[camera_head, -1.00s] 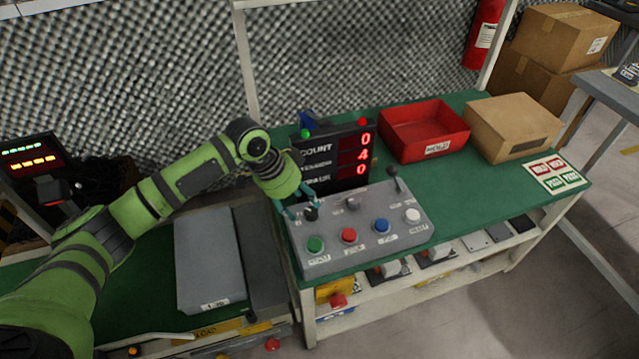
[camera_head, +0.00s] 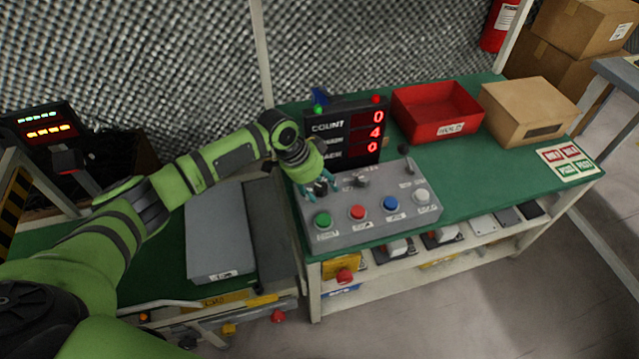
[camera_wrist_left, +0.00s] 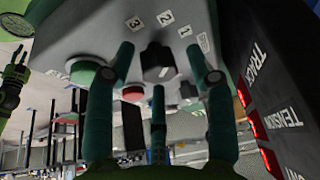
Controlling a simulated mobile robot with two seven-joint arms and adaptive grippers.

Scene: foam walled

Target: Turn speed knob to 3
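The black speed knob (camera_wrist_left: 157,62) shows in the wrist view on the grey control panel, with labels 3, 2 and 1 around it. A pale mark shows on its face, but I cannot tell which number it points to. In the head view the panel (camera_head: 375,230) lies on the green bench, and the knob is largely hidden by my left gripper (camera_head: 319,187). In the wrist view my left gripper (camera_wrist_left: 160,52) is open, its fingertips on either side of the knob with visible gaps.
The panel also carries a green button (camera_head: 322,220), a red button (camera_head: 357,212), a blue button (camera_head: 390,203), a white button (camera_head: 422,196) and a lever (camera_head: 406,160). A display (camera_head: 345,137) stands close behind. A red bin (camera_head: 437,112) and a cardboard box (camera_head: 527,110) stand further right.

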